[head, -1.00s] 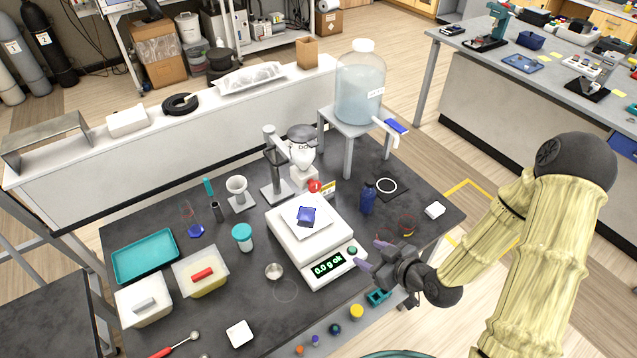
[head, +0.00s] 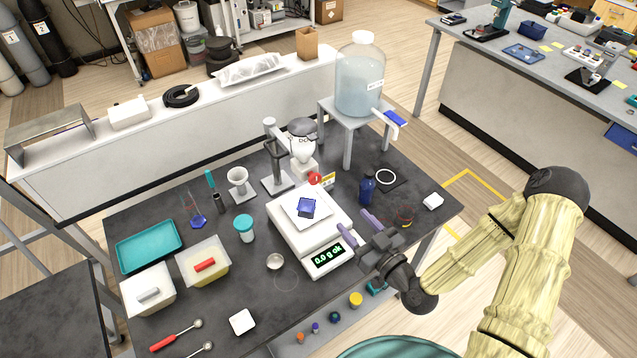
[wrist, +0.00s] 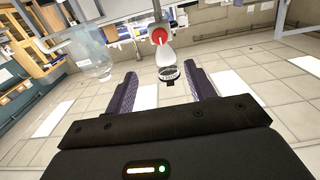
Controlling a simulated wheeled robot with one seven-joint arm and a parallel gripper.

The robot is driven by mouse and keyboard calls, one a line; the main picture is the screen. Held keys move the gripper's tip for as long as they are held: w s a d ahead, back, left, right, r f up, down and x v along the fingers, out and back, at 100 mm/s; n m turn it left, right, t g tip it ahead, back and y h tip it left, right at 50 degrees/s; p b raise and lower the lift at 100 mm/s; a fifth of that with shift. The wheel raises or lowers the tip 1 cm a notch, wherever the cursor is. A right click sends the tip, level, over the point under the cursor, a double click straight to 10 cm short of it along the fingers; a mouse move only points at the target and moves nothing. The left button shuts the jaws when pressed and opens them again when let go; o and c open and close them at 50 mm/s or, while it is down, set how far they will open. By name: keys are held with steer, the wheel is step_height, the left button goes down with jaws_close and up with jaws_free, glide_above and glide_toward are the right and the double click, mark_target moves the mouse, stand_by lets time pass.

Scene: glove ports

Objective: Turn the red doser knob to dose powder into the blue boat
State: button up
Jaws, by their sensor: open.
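The red doser knob (head: 315,179) sits at the front of the white doser (head: 302,150), low on its stand, above the back of the balance. In the wrist view the knob (wrist: 159,37) shows ahead, above and between my fingers. The blue boat (head: 306,207) rests on the pan of the white balance (head: 285,230), whose display (head: 328,258) reads 0.0 g ok. My gripper (head: 358,226) is open and empty, right of the balance and in front of the knob, apart from it. Its purple fingers also show in the wrist view (wrist: 162,92), spread apart.
A dark blue bottle (head: 367,188) stands close behind my gripper. A large water carboy (head: 361,78) stands on a raised stand at the back.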

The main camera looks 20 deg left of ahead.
mark_target(316, 180)
steer(key=b+x, duration=0.4)
steer(key=b, duration=0.4)
steer(key=shift+w+a+f, duration=0.15)
steer(key=shift+w+a, duration=0.1)
steer(key=shift+a, duration=0.05)
steer(key=p+x, duration=0.1)
steer(key=x, duration=0.2)
steer(key=p+x, duration=0.2)
steer(key=x, duration=0.2)
steer(key=p+x, duration=0.2)
steer(key=x, duration=0.2)
steer(key=shift+r, duration=0.3)
steer(key=shift+w+a+f, duration=0.1)
steer(key=shift+w+a, duration=0.1)
steer(key=shift+a, duration=0.05)
steer(key=c, duration=1)
steer(key=shift+o, duration=0.2)
